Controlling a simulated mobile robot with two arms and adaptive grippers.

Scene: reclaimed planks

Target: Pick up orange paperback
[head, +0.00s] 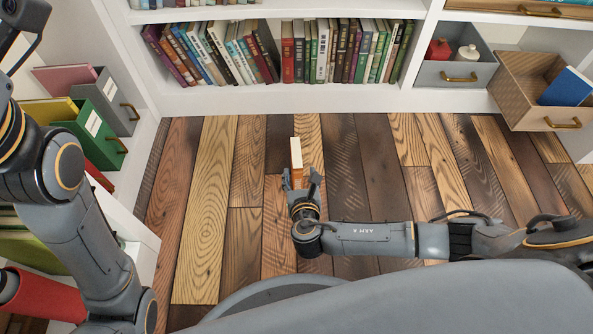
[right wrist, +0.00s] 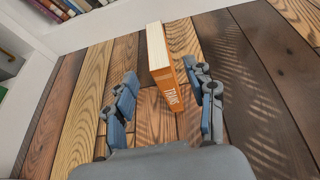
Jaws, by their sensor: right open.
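The orange paperback (head: 297,162) stands upright on edge on the plank floor, in front of the white bookcase. In the right wrist view the paperback (right wrist: 167,78) shows its orange cover with white lettering and its pale page edge. My right gripper (head: 306,183) is just on the near side of the book. Its fingers (right wrist: 165,98) are spread apart, and the near end of the book shows between them, closer to the right finger. I cannot tell if a finger touches it. My left arm comes in at the left; its gripper is out of view.
A white bookcase with a row of books (head: 345,52) stands at the back. An open wooden drawer (head: 517,92) with a blue book juts out at the right. Grey and green bins (head: 97,128) are in the left shelf. The floor around the paperback is clear.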

